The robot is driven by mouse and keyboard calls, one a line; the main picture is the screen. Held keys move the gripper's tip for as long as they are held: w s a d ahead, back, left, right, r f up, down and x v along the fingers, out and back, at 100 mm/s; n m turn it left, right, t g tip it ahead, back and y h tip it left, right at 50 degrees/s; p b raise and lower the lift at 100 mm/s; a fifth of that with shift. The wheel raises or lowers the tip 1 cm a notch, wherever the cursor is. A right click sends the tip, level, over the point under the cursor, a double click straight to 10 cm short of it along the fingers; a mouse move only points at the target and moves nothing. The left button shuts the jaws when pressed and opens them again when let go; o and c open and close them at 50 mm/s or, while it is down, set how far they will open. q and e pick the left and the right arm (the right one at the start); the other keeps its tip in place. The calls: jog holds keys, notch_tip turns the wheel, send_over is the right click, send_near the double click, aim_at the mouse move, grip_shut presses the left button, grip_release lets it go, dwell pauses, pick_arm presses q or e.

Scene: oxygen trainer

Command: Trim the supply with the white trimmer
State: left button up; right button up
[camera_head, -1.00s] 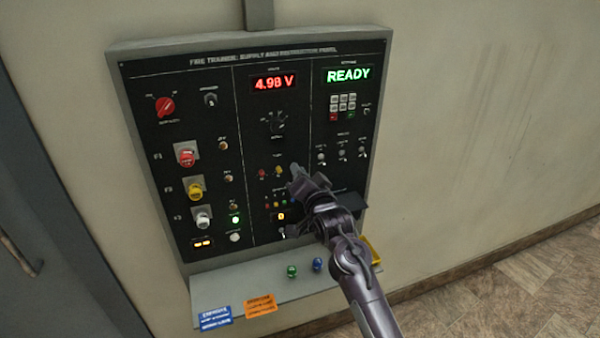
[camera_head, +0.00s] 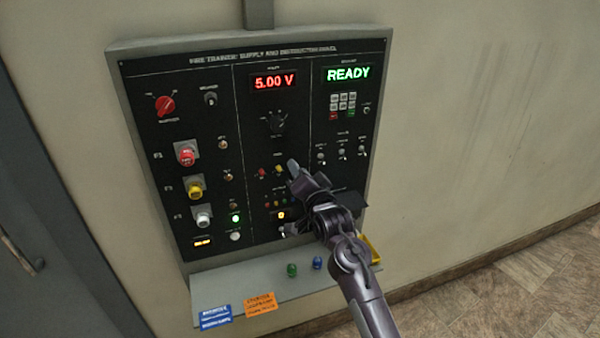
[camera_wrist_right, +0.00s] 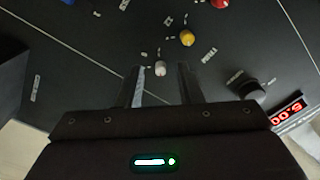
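The white trimmer (camera_wrist_right: 160,69) is a small pale knob on the black panel (camera_head: 300,110), showing between my right fingertips in the right wrist view. In the head view my right gripper (camera_head: 293,166) hides it. The right gripper also shows in the wrist view (camera_wrist_right: 161,75); its fingers are apart, with dark panel visible on both sides of the knob. The yellow trimmer (camera_wrist_right: 187,38) and red trimmer (camera_wrist_right: 219,3) sit in line with it. The supply display (camera_head: 274,82) reads 5.00 V in red. My left gripper is not in view.
A black rotary knob (camera_wrist_right: 251,90) is close to the right finger in the wrist view. A grey shelf (camera_head: 240,281) below the panel holds a green piece (camera_head: 292,270), a blue piece (camera_head: 318,263) and labels. A green display (camera_head: 348,75) reads READY.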

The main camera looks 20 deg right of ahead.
jog(key=shift+s, duration=0.1)
jog(key=s+b, duration=0.2)
jog(key=s, duration=0.5)
jog(key=shift+s+d+b, duration=0.2)
jog(key=shift+s+b, duration=0.1)
jog(key=shift+b, duration=0.05)
jog(key=shift+f, duration=0.15)
